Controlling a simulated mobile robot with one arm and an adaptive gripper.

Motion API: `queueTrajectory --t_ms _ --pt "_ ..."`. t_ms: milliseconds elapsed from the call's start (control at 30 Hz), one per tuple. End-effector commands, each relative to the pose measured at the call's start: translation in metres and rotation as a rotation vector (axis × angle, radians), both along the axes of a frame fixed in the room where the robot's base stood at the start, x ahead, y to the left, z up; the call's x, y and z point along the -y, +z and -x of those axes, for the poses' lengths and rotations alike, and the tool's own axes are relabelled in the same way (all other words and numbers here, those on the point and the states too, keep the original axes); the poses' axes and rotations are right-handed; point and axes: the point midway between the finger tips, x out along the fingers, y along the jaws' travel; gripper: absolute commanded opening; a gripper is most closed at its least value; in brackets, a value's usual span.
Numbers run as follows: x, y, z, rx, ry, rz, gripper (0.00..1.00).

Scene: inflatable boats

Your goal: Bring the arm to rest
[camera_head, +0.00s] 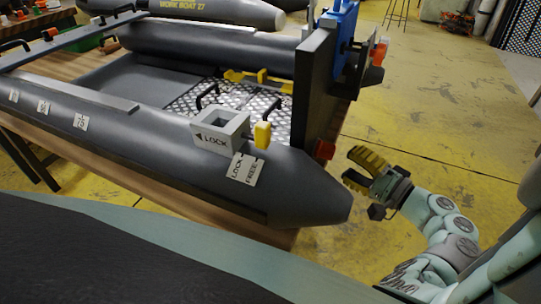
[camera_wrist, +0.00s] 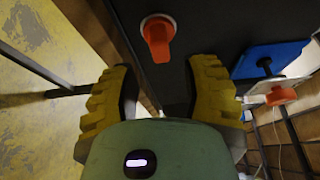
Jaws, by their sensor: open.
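My gripper (camera_head: 362,171) is at the right in the head view, just right of the stern end of the grey inflatable boat's near tube (camera_head: 300,185). Its yellow ridged fingers also show in the wrist view (camera_wrist: 165,90), spread apart with nothing between them. A red-orange knob (camera_wrist: 158,38) on the boat's dark transom (camera_wrist: 200,25) lies ahead of the fingers, apart from them. A red part (camera_head: 324,150) also shows low on the transom (camera_head: 313,90) in the head view, close to the gripper. My arm comes in from the lower right.
The boat lies on a wooden table (camera_head: 150,190). A grey lock block (camera_head: 220,130) with a yellow handle (camera_head: 262,134) sits on the near tube. A blue part (camera_head: 343,45) is on the transom's top. Yellow floor (camera_head: 440,110) right of the boat is open.

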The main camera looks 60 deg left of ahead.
Motion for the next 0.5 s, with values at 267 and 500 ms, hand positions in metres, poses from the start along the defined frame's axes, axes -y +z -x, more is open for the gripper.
queueTrajectory --t_ms 267,500 --pt "0.051 0.0 -0.01 0.0 -0.006 0.0 0.46" --pt "0.065 0.001 -0.011 0.0 -0.001 0.0 0.46"
